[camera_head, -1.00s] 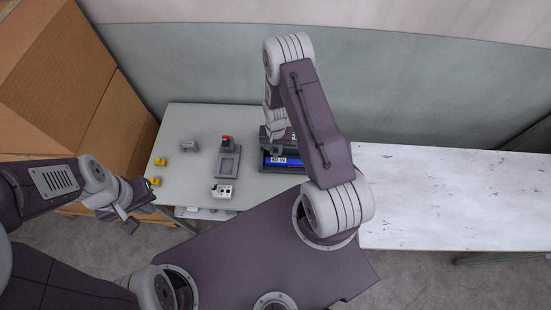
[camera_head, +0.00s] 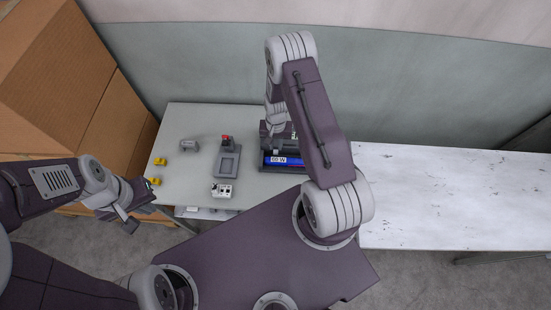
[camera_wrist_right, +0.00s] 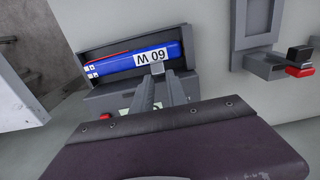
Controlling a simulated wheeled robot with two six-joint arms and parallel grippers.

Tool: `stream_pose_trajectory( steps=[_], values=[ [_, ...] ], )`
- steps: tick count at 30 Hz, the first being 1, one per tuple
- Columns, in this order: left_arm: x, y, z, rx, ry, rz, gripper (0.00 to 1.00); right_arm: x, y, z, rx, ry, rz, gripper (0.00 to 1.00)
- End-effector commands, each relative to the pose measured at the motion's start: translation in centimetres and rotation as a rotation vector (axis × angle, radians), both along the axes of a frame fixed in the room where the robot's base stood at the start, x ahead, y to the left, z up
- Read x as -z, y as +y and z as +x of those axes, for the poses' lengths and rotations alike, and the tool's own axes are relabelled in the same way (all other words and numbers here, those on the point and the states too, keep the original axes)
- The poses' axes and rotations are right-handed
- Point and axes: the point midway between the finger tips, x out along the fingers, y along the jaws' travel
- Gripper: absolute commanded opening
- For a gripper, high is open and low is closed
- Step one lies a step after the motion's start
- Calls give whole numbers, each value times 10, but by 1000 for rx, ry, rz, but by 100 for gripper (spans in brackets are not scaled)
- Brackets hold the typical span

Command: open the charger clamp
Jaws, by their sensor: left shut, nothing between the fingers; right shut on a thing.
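The charger (camera_head: 264,159) is a dark tray at the back of the grey table, holding a blue bar (camera_head: 298,161) with a white label. In the right wrist view the charger (camera_wrist_right: 95,103) lies ahead, the blue bar (camera_wrist_right: 115,64) in it. My right gripper (camera_wrist_right: 158,72) is shut on a small grey piece, apparently the charger clamp (camera_wrist_right: 157,67), at the bar's near edge by the label. In the head view my right arm partly covers this gripper and the charger's right side. My left gripper (camera_head: 147,195) is shut and empty, off the table's front left corner.
A grey stand (camera_head: 228,163) with a red knob is left of the charger. A white box (camera_head: 221,190), a grey bracket (camera_head: 189,145) and yellow clips (camera_head: 160,161) lie around it. Cardboard boxes (camera_head: 55,80) stand left; a bare white table (camera_head: 450,205) is right.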

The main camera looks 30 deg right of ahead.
Motion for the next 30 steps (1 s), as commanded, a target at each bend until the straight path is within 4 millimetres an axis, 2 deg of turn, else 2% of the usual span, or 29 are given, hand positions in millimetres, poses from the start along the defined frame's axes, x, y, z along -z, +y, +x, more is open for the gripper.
stream_pose_trajectory(
  steps=[30],
  values=[
    [8,0,0,0,0,0,0,-1,-9,16,1,-8,-1,0]
  ],
)
